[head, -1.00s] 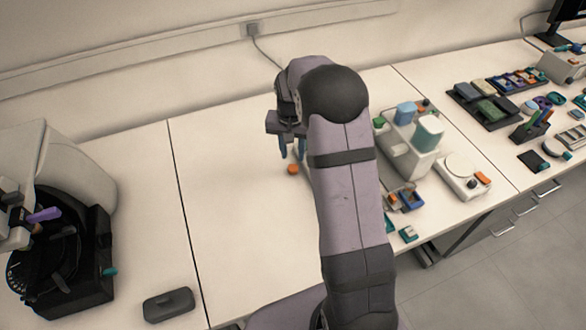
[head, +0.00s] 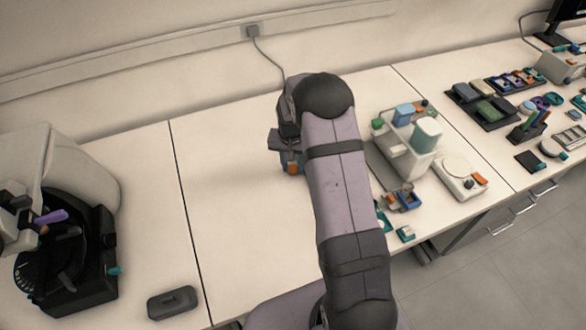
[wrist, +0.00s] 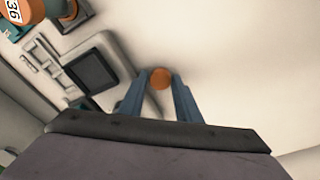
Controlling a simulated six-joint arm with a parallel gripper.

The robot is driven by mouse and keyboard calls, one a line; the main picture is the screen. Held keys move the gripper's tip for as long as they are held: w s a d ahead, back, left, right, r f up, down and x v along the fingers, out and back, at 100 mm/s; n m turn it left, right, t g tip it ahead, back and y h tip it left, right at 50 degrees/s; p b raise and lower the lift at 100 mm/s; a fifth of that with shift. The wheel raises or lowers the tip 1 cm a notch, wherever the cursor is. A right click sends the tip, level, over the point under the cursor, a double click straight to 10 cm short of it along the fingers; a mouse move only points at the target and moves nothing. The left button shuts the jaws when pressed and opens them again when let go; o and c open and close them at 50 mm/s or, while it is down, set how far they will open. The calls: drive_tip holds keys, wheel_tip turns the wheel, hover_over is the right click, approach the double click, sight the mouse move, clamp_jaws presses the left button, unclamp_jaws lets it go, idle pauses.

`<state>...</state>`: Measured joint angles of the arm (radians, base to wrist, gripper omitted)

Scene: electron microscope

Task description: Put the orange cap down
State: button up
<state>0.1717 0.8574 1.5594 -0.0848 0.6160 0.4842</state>
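The orange cap (head: 292,168) is small and round, and is at the bare middle part of the white bench. My gripper (head: 292,166) points down at it, with one blue finger on each side of the cap. In the wrist view the cap (wrist: 160,78) is between the two fingertips (wrist: 160,80), close to both. I cannot tell whether the fingers press on it or leave a small gap. Whether the cap touches the bench is not clear either.
A white rack (head: 408,160) with bottles stands right of my arm, with a white round-plate device (head: 459,170) beyond it. A black-based instrument (head: 75,270) and a dark grey box (head: 172,303) are at the left. The bench (head: 225,220) left of my gripper is clear.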

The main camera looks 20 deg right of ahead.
sight(293, 168)
drive_tip(key=shift+c, duration=0.2)
drive_tip(key=c, duration=0.6)
clamp_jaws()
wheel_tip(293, 168, up, 10)
drive_tip(key=b, duration=0.2)
